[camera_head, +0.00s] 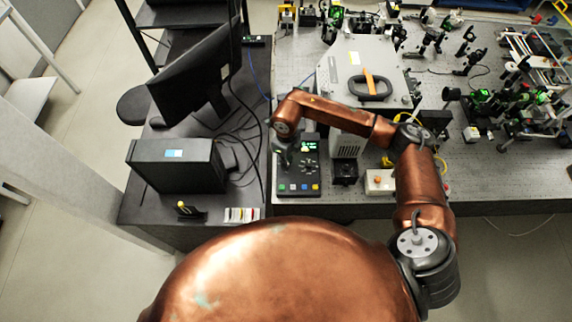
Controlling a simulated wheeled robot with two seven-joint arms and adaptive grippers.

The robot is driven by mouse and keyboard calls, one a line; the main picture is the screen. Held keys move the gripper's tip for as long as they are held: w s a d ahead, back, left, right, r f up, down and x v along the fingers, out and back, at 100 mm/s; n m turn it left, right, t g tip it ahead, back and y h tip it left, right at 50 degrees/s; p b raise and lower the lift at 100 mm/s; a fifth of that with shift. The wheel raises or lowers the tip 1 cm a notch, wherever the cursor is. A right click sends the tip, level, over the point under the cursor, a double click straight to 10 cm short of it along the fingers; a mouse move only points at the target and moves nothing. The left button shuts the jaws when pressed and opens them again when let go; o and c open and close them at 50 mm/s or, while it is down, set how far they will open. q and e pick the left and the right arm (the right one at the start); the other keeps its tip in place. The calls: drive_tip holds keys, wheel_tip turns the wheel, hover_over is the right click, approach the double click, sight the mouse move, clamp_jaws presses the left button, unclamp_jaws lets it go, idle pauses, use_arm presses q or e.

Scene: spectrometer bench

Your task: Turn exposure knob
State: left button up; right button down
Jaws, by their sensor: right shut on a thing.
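The black control box (313,185) sits near the front left edge of the optical bench. It has a small green lit display (309,147), a dial with marks around it, and a row of coloured buttons along its front. My right arm reaches in from the right and bends down over the left side of the box. My right gripper (284,160) points down there, shut on the exposure knob; the fingers and wrist hide most of the contact. My left gripper is not in view.
Behind is a grey case (345,55) with a black handle. A monitor (195,75) and black box (175,165) stand on the left desk, with loose cables.

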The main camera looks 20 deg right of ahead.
drive_tip(key=shift+n+b, duration=1.5)
drive_tip(key=c, duration=1.8)
unclamp_jaws()
drive_tip(key=shift+c, duration=0.2)
wheel_tip(320, 180, up, 12)
